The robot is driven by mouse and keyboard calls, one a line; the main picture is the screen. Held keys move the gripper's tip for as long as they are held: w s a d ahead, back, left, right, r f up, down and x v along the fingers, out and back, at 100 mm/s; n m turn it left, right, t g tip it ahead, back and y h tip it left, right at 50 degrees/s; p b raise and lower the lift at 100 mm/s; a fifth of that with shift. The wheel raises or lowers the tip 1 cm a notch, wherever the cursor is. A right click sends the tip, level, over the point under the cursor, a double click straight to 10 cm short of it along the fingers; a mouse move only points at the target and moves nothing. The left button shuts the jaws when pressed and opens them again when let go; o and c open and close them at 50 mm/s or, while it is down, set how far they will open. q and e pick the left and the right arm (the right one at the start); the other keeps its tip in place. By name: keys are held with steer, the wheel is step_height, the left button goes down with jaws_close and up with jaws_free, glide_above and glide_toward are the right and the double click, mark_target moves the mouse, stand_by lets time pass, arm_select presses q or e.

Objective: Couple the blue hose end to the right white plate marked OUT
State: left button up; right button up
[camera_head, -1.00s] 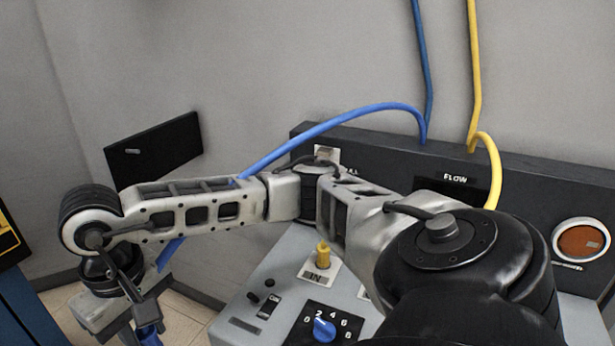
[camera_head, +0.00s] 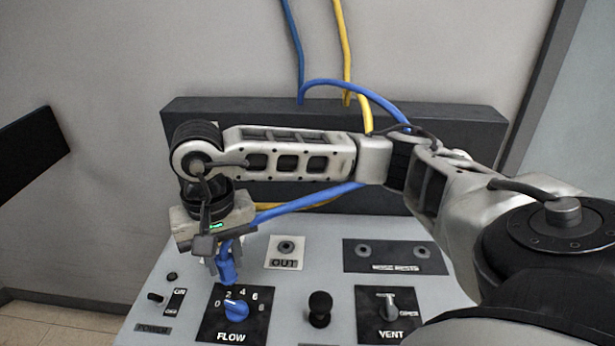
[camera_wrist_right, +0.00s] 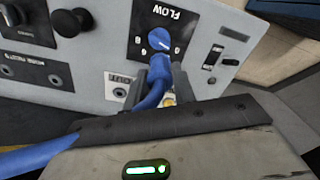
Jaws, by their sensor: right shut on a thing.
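The white plate marked OUT (camera_head: 286,243) lies on the sloped grey panel, with a dark round socket in it, and nothing sits on it. It also shows in the right wrist view (camera_wrist_right: 118,79). My right gripper (camera_head: 222,264) is shut on the blue hose end (camera_head: 229,272), which points down above the panel, left of the OUT plate and just above the FLOW dial. In the right wrist view the blue hose end (camera_wrist_right: 159,70) sits between the fingers. A small yellow fitting (camera_wrist_right: 168,100) is partly hidden behind the gripper there. My left gripper is out of view.
The FLOW dial (camera_head: 236,311), a black knob (camera_head: 320,308) and the VENT switch (camera_head: 388,305) line the panel's front. A dark plate with two sockets (camera_head: 394,257) is right of OUT. A dark upright back box (camera_head: 450,125) stands behind. The blue hose (camera_head: 300,208) trails behind my arm.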

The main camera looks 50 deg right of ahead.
steer(key=w+d+m, duration=0.2)
steer(key=d+m, duration=0.6)
steer(key=m, duration=1)
steer(key=w+d+m, duration=0.2)
steer(key=d+m, duration=0.7)
steer(key=m, duration=0.9)
step_height(320, 180, down, 5)
steer(key=b, duration=0.3)
steer(key=shift+a+r, duration=0.1)
steer(key=shift+a, duration=0.05)
steer(key=shift+r, duration=0.2)
steer(key=shift+f, duration=0.2)
steer(key=shift+f+b, duration=0.4)
steer(key=shift+f, duration=0.15)
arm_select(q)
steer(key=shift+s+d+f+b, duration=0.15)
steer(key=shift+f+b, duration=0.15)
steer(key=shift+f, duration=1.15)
arm_select(e)
steer(key=shift+f, duration=0.4)
